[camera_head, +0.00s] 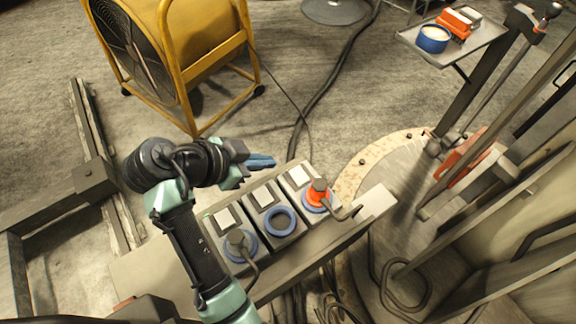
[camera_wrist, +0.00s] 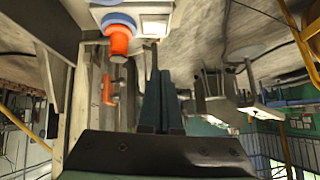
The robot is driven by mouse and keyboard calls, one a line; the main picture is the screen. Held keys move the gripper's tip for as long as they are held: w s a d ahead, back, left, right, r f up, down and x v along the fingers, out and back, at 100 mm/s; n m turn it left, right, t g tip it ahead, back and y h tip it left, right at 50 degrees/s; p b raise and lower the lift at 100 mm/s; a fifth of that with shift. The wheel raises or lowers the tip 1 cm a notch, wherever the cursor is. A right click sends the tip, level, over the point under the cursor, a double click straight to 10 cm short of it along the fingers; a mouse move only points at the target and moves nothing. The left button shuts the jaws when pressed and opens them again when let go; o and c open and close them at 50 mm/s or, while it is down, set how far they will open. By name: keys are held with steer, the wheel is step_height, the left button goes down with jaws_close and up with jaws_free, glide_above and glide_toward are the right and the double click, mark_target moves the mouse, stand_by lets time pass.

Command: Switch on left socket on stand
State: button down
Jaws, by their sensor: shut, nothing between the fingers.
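The stand (camera_head: 375,203) carries a row of three grey socket boxes, each with a pale square switch and a blue ring. The left socket (camera_head: 239,262) has a grey plug in its ring, and its switch (camera_head: 224,218) lies just right of my forearm. The middle socket (camera_head: 280,221) has an empty ring. The right socket (camera_head: 318,205) holds an orange-red plug (camera_head: 318,190). My gripper (camera_head: 270,161) is shut and empty near the far edge of the row, close to the right switch (camera_head: 299,176). In the wrist view my closed fingers (camera_wrist: 160,95) show below a pale switch (camera_wrist: 153,27), beside the orange plug (camera_wrist: 119,42).
A yellow fan (camera_head: 175,55) stands at the upper left. A tray (camera_head: 462,52) with a blue tin and orange items is at the upper right. Cables (camera_head: 325,85) run behind the stand. Metal frames stand at the right. Open floor lies beyond the sockets.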

steer(key=b, duration=0.2)
glide_above(295, 169)
steer(key=s, duration=0.2)
steer(key=f, duration=0.7)
steer(key=shift+a+f, duration=0.1)
steer(key=shift+a, duration=0.25)
step_height(295, 169, down, 2)
steer(key=shift+w+a+f+b, duration=0.15)
steer(key=shift+f+b, duration=0.1)
steer(key=shift+b, duration=0.1)
steer(key=shift+f, duration=0.65)
steer(key=shift+a+f, duration=0.1)
steer(key=shift+w+a+f+b, duration=0.15)
steer(key=shift+f+b, duration=0.2)
steer(key=shift+b, duration=0.25)
steer(key=shift+r, duration=0.2)
